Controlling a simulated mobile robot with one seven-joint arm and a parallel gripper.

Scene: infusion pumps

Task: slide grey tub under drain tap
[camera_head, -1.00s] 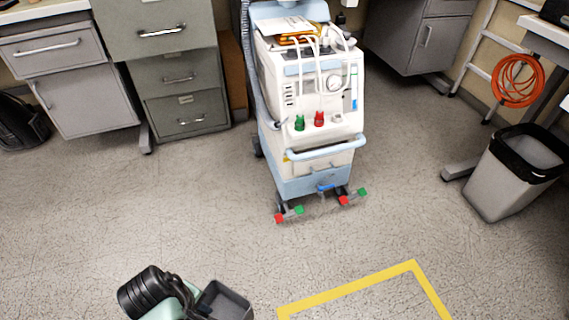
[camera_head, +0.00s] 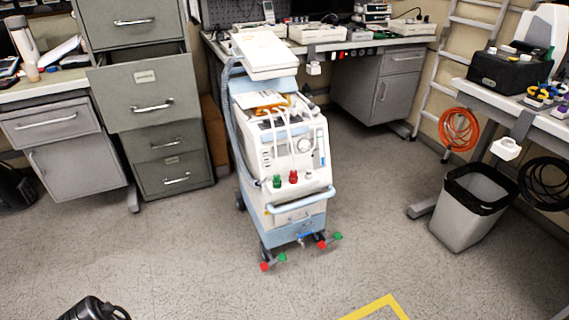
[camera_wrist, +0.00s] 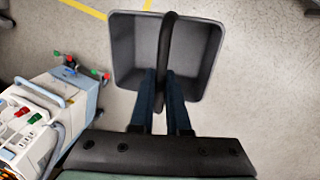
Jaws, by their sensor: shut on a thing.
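The grey tub (camera_wrist: 126,45) is open-topped and looks empty in the wrist view, with a dark handle (camera_wrist: 166,50) arching across it. My gripper (camera_wrist: 161,78) is shut on this handle, one finger on each side. I cannot tell whether the tub touches the floor. The tub is out of the head view. A small blue piece, seemingly the drain tap (camera_head: 302,238), sits low on the front of the white and blue machine (camera_head: 285,180). It also shows in the wrist view (camera_wrist: 71,70), left of the tub and apart from it.
Red and green tipped caster levers (camera_head: 268,265) stick out at the machine's base. A yellow floor line (camera_head: 380,307) shows at the bottom. A grey bin (camera_head: 465,215) stands right, filing cabinets (camera_head: 160,150) left. The floor in front of the machine is clear.

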